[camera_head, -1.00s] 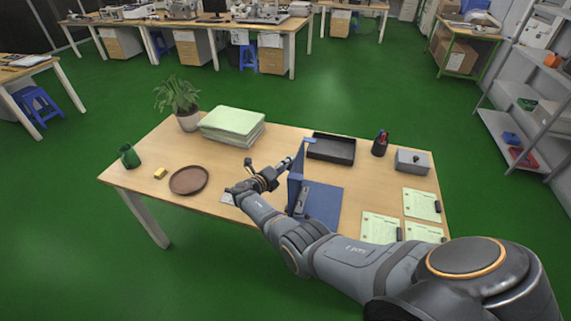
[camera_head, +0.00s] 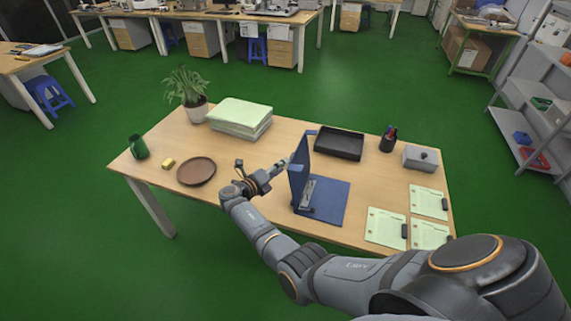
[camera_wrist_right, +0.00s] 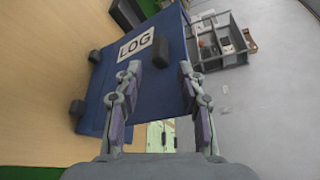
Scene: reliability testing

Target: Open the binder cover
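The blue binder lies open on the wooden table, its inside page area (camera_head: 328,202) flat and its ring mechanism showing. In the right wrist view, the two fingers of the right gripper (camera_wrist_right: 159,68) are spread apart with nothing gripped. The cover's outer face (camera_wrist_right: 112,75) with a white LOG label lies beyond them. My left gripper is not in view.
A black tray (camera_head: 339,144), pen cup (camera_head: 388,140) and grey box (camera_head: 420,158) stand behind and right of the binder. Green sheets (camera_head: 386,227) lie to the right. A brown round tray (camera_head: 196,171), green paper stack (camera_head: 240,115) and potted plant (camera_head: 188,90) are at left.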

